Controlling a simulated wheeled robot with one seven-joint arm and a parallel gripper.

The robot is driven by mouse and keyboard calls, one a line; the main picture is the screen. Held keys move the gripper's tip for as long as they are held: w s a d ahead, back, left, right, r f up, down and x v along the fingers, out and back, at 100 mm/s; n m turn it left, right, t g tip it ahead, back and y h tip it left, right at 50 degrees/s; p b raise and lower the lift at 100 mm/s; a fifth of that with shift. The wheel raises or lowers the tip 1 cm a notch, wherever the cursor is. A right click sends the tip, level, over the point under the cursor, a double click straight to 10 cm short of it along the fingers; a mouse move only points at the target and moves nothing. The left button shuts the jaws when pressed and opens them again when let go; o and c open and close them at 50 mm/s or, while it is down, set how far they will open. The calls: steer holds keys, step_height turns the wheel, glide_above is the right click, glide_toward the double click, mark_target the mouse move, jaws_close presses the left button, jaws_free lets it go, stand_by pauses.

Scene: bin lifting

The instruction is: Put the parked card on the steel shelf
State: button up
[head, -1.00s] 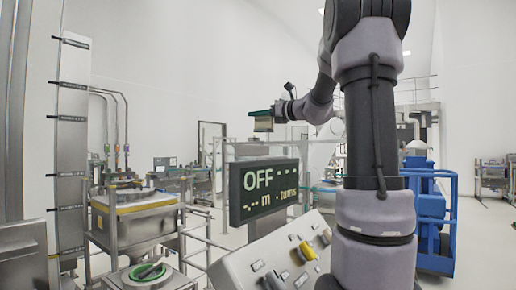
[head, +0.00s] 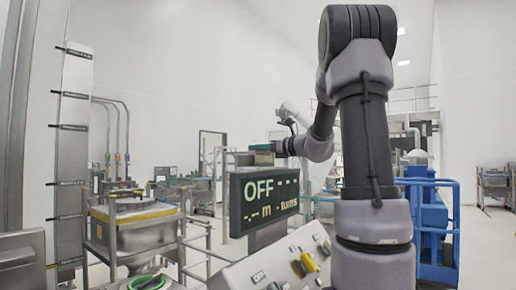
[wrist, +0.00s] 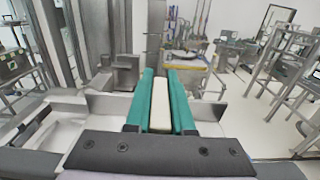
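In the wrist view my gripper (wrist: 161,78) has two teal fingers closed on a flat cream piece, which looks like the card (wrist: 161,106). A grey steel ledge (wrist: 108,106) lies beyond and below the fingers in the wrist view. I cannot tell for sure whether it is the steel shelf. The gripper appears above it, and I cannot tell if anything touches.
A dark display (head: 266,192) reading OFF stands over a control panel (head: 282,262) in front of my arm. A steel hopper (head: 135,228) in a railed frame stands left. A blue machine (head: 425,215) is at right. A tall marked column (head: 73,150) stands far left.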

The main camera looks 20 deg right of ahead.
steer(key=o, duration=0.3)
steer(key=shift+r, duration=0.15)
steer(key=v, duration=1.2)
steer(key=s+a+f+n+g+h, duration=0.1)
steer(key=s+a+f+n+g, duration=0.3)
steer(key=s+a+n, duration=0.25)
steer(key=s+a+f+n+g, duration=0.4)
steer(key=s+a+n, duration=0.15)
steer(key=a, duration=0.25)
steer(key=s+f+n+h, duration=0.6)
steer(key=s+n, duration=0.3)
steer(key=n, duration=0.4)
steer(key=shift+f+h, duration=0.3)
steer(key=shift+h, duration=0.2)
